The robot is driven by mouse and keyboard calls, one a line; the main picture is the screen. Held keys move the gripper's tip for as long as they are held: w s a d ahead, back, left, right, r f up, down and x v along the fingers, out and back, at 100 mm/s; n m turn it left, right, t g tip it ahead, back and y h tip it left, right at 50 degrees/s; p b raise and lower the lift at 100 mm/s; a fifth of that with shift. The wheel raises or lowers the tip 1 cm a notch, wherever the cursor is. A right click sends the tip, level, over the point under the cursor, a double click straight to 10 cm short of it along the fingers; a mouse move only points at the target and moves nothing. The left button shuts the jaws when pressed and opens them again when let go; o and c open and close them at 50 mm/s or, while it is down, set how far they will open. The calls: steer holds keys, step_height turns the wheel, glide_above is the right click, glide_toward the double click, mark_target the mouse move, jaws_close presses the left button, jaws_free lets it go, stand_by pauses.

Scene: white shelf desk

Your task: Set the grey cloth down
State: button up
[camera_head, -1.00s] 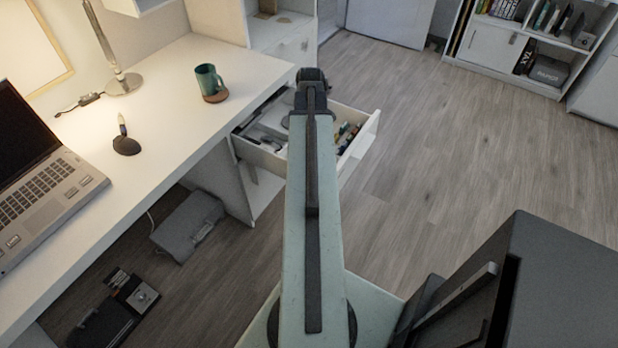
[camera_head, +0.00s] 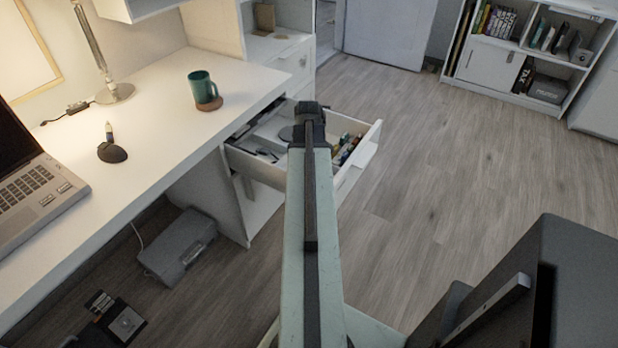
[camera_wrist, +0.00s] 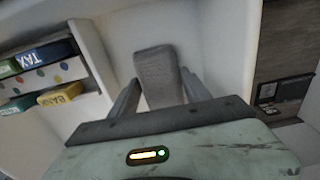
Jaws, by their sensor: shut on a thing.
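The grey cloth (camera_wrist: 157,75) is a small folded piece between the two fingers of my gripper (camera_wrist: 160,90) in the wrist view. My gripper is shut on it, and the cloth stands out past the fingertips. White surfaces of the open drawer (camera_head: 262,170) lie around and beyond it. In the head view my own arm reaches over this drawer and hides the gripper and the cloth. I cannot tell whether the cloth touches the drawer floor.
Small labelled boxes (camera_wrist: 45,55) sit in a compartment at the left of the wrist view. A grey case (camera_head: 178,247) lies under the desk.

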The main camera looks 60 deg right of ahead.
steer(key=shift+f, duration=0.2)
steer(key=o, duration=1.2)
steer(key=shift+r, duration=0.1)
step_height(320, 180, up, 12)
steer(key=p, duration=1.2)
steer(key=shift+r, duration=0.2)
